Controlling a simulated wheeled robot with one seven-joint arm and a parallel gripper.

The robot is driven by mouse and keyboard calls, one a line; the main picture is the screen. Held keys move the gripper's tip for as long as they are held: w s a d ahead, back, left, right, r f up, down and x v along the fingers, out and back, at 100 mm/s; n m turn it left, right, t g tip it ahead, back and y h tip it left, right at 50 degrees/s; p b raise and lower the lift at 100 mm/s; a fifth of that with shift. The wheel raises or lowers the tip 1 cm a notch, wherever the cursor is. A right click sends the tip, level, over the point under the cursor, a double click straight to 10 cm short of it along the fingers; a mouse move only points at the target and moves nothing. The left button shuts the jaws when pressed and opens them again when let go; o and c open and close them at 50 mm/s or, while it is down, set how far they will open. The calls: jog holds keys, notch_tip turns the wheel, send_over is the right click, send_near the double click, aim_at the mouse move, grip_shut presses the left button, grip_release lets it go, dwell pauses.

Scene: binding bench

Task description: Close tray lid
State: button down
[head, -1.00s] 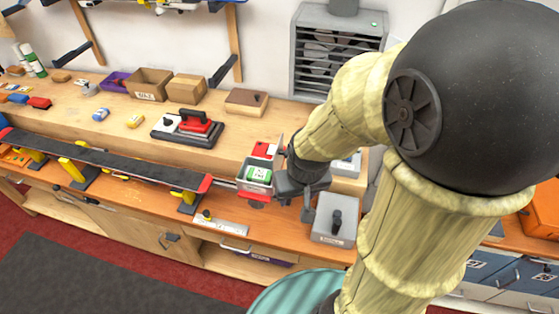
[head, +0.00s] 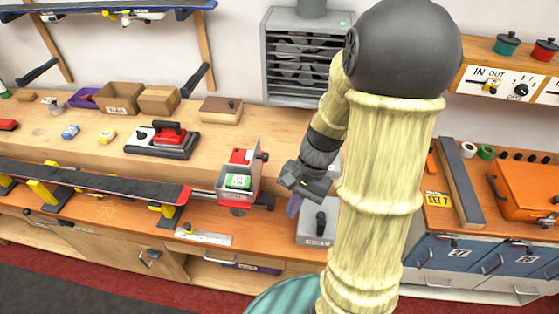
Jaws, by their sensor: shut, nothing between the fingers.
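A small grey tray (head: 236,195) sits on the bench near the right end of a long ski. It holds a green and white packet (head: 238,181). Its lid (head: 256,165) stands raised along the tray's right side, so the tray is open. My gripper (head: 291,181) is to the right of the tray and lid, apart from them. It is shut and empty. My arm hides part of the bench to the right.
A grey lidded box (head: 312,230) stands just below my gripper. A red item (head: 241,156) lies behind the tray. An orange case (head: 525,192) is at the far right.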

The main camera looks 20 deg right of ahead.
jog(key=w+d+r+m+t+y+b, duration=0.1)
jog(key=w+d+r+m+t+y, duration=0.1)
jog(key=d+m, duration=0.5)
jog(key=w+d+r+m+t+y+b, duration=0.1)
jog(key=w+d+r+m+t+y, duration=0.1)
jog(key=w+d+m+t+y, duration=0.2)
jog(key=d+m+t+y, duration=0.3)
jog(key=y, duration=0.2)
jog(key=shift+w+b, duration=0.35)
jog(key=shift+w, duration=0.05)
jog(key=shift+t, duration=0.3)
jog(key=p, duration=0.5)
send_near(268, 157)
jog(key=x, duration=0.6)
jog(key=shift+w+f, duration=0.2)
jog(key=shift+w+a+f, duration=0.15)
jog(key=shift+w+a, duration=0.05)
jog(key=shift+a, duration=0.05)
